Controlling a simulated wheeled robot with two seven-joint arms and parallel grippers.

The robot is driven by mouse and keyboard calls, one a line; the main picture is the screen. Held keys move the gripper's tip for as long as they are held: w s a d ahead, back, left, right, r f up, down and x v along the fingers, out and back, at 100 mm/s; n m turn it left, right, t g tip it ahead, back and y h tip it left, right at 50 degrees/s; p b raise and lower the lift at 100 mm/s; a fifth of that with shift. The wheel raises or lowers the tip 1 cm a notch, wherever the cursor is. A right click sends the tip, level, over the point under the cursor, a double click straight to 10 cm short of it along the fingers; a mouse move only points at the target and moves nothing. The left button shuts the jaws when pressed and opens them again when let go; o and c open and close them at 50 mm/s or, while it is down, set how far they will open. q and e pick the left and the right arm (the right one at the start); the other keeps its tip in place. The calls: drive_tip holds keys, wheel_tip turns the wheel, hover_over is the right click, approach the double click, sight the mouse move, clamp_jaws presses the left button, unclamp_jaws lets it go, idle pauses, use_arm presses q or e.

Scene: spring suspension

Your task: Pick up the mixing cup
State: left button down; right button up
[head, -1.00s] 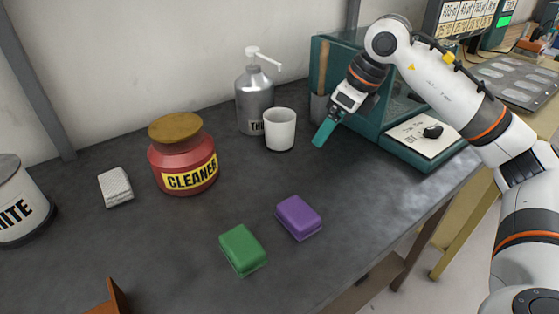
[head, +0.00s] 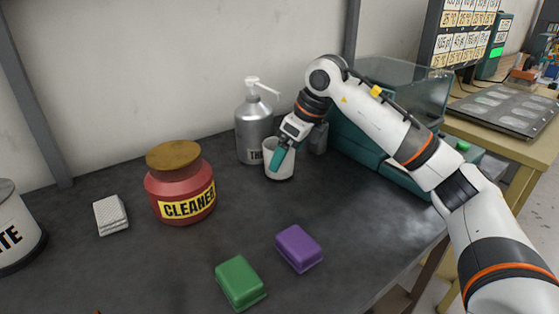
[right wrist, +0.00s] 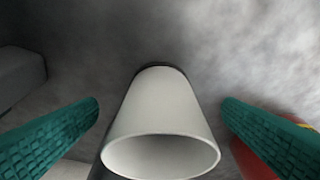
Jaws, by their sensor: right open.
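The white mixing cup (head: 281,170) stands upright on the dark tabletop, just right of the silver pump bottle in the head view. My right gripper (head: 279,160) is at the cup, and its teal fingers hide part of the cup there. In the right wrist view the cup (right wrist: 160,112) lies between the two teal fingers of the right gripper (right wrist: 163,110). A gap shows on each side, so the fingers are open and apart from the cup. My left gripper is in neither view.
A silver pump bottle (head: 254,130) stands close beside the cup. A red cleaner jar (head: 180,187), a white cloth pad (head: 110,215), a green block (head: 240,282) and a purple block (head: 299,248) sit on the table (head: 130,265). A teal machine (head: 375,160) stands behind my right arm.

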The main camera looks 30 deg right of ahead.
drive_tip(key=shift+w+a+f, duration=0.15)
drive_tip(key=shift+w+a, duration=0.2)
drive_tip(key=shift+w, duration=0.2)
drive_tip(key=shift+w+a+f, duration=0.15)
drive_tip(key=shift+w+a, duration=0.2)
drive_tip(key=shift+w, duration=0.15)
drive_tip(key=shift+f, duration=0.25)
drive_tip(key=c, duration=1.2)
drive_tip(key=shift+r, duration=0.15)
